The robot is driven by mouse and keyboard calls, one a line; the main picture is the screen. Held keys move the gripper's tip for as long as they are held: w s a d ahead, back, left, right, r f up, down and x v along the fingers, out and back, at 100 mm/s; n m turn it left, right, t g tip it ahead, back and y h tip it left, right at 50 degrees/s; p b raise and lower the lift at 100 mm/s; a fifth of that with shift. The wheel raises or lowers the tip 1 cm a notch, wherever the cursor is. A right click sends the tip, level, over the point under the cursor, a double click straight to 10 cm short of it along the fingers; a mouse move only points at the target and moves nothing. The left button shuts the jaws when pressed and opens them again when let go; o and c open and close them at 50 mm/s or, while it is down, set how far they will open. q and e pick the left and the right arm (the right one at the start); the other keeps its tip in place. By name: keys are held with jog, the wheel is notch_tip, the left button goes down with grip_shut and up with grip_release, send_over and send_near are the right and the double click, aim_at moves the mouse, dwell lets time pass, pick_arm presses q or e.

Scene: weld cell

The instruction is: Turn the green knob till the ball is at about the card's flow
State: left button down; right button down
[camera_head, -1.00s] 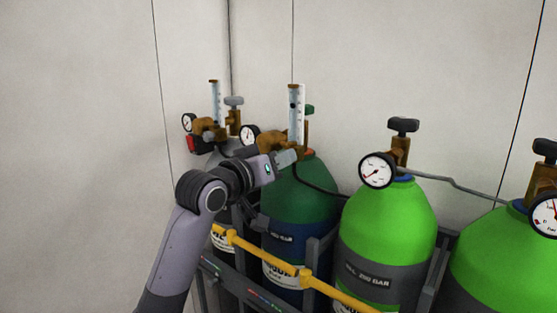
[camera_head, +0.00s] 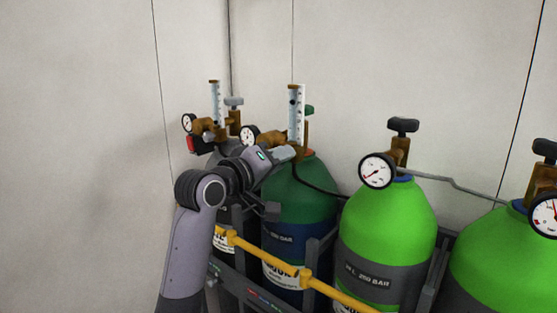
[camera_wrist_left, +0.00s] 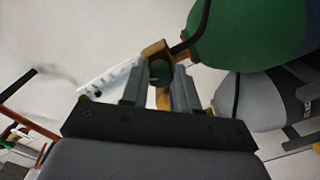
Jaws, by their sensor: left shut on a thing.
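My left gripper (camera_head: 288,153) reaches the regulator on the dark green cylinder (camera_head: 300,195). In the left wrist view its two fingers (camera_wrist_left: 160,74) are shut on the small dark green knob (camera_wrist_left: 158,70), beside the brass body. The knob is hidden in the head view. The clear flow tube (camera_head: 297,112) stands upright above the regulator, with a dark ball-like spot in its upper part; the tube also shows in the left wrist view (camera_wrist_left: 110,78). The scale is too small to read. I cannot make out a card. My right gripper is not in view.
A second flow tube (camera_head: 215,103) and gauge stand on the grey cylinder behind at left. Bright green cylinders (camera_head: 388,225) with gauges stand at right. A yellow bar (camera_head: 260,251) runs across the front. A dark hose leaves the regulator. The wall at left is bare.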

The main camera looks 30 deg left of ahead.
pick_arm(q)
jog(key=c, duration=1.1)
grip_release()
jog(key=shift+s+a+r+b, duration=0.1)
jog(key=shift+s+b, duration=0.25)
jog(key=shift+s, duration=1.45)
jog(key=shift+s+a+b, duration=0.1)
jog(key=shift+s+b, duration=0.2)
jog(key=shift+s, duration=1.5)
